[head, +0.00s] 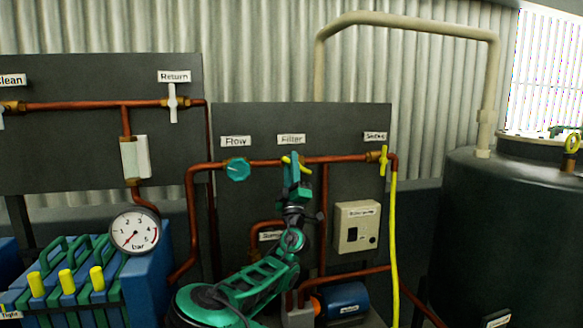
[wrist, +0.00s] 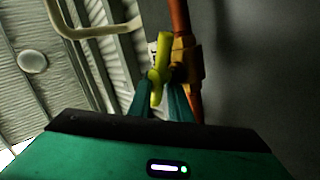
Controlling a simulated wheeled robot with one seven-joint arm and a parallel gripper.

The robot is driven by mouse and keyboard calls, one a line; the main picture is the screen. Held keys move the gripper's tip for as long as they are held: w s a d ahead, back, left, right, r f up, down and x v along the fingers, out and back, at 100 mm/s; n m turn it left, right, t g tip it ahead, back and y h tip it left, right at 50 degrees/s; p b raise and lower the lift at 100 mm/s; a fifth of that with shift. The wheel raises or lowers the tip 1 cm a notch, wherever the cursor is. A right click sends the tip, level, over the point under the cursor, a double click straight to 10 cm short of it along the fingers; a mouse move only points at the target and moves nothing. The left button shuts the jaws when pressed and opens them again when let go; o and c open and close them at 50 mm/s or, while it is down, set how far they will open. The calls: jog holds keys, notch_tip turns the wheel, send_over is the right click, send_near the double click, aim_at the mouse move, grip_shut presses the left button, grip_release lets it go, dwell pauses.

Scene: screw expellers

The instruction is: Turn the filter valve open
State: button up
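The filter valve's yellow handle (head: 286,159) is on the copper pipe under the "Filter" label (head: 291,139). Its ends show on both sides of my gripper (head: 295,165), and it looks tilted, left end a little higher, near the pipe's line. In the wrist view the handle (wrist: 162,50) stands between my green fingers (wrist: 160,92), which sit close on either side with little or no gap. The brass valve body (wrist: 185,58) is right beside it. My gripper looks shut on the handle; the handle's middle is hidden in the head view.
A teal Flow knob (head: 237,169) sits to the left and another yellow-handled valve (head: 384,161) with a yellow hose (head: 394,230) to the right. A control box (head: 357,227) is below right. A pressure gauge (head: 134,231) is at the lower left.

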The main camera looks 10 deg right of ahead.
jog(key=shift+f, duration=0.15)
jog(key=v, duration=1)
jog(key=shift+s+f, duration=0.2)
jog(key=shift+s, duration=0.1)
